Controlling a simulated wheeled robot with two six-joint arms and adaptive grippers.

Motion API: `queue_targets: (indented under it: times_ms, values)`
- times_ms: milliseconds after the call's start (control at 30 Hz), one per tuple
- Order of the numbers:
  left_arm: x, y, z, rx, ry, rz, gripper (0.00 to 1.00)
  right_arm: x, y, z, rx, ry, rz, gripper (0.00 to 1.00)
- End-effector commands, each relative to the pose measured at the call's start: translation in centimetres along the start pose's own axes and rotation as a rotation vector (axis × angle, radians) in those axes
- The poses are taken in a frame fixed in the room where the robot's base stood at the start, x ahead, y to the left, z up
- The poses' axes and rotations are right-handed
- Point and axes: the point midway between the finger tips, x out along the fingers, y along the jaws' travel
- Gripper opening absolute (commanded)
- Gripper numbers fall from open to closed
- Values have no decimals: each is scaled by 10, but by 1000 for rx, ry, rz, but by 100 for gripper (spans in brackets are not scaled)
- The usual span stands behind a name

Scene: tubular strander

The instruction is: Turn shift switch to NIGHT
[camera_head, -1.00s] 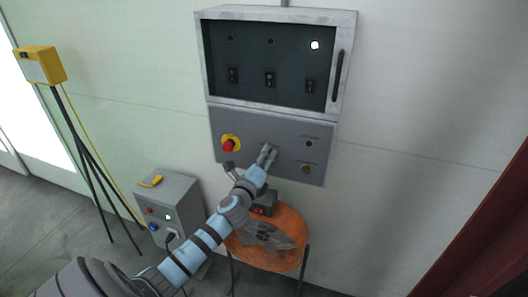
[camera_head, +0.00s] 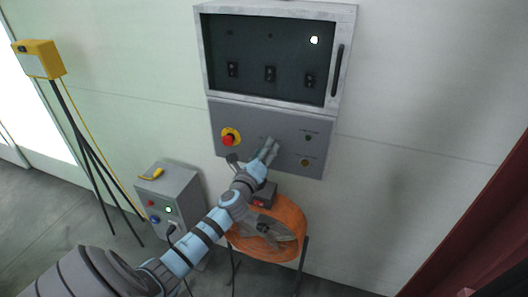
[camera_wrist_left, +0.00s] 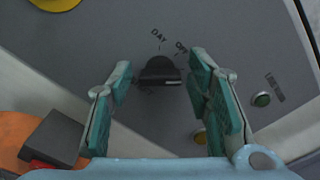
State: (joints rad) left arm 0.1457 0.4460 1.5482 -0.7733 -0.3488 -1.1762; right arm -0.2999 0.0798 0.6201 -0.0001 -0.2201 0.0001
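The shift switch (camera_wrist_left: 159,70) is a black rotary knob on the grey lower panel, seen in the left wrist view. "DAY" and "OFF" are printed above it; a third label at its lower left is too dark to read. A pale mark sits at the knob's lower right. My left gripper (camera_wrist_left: 160,66) is open, its teal fingers on either side of the knob with gaps showing. In the head view, the left gripper (camera_head: 269,150) is at the panel's middle and hides the knob. My right gripper is not in view.
A red emergency stop (camera_head: 229,140) on a yellow base is left of the gripper. A green lamp (camera_wrist_left: 261,99) and an amber one (camera_wrist_left: 200,136) are to the right.

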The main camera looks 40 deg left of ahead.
Motion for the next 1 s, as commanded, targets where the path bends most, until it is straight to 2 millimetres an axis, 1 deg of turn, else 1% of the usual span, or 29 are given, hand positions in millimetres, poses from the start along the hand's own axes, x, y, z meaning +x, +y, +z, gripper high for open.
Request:
queue_targets:
  times_ms: [267, 367, 467, 700, 800, 900, 1000]
  values:
    - [0, 0, 0, -2, 0, 0, 53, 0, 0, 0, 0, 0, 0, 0]
    - [-5, 0, 0, -1, 1, -1, 53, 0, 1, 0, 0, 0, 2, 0]
    - [-22, 0, -1, 0, 2, -1, 53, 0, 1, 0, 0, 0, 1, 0]
    - [-88, 1, -1, 0, 4, 0, 53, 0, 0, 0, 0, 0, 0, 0]
    - [-108, 1, -1, 0, 3, 1, 53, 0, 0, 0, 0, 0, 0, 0]
    - [-118, 0, -1, -2, 2, 0, 53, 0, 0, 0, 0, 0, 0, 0]
    - [-120, 0, 0, -1, 1, 0, 53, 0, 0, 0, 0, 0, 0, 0]
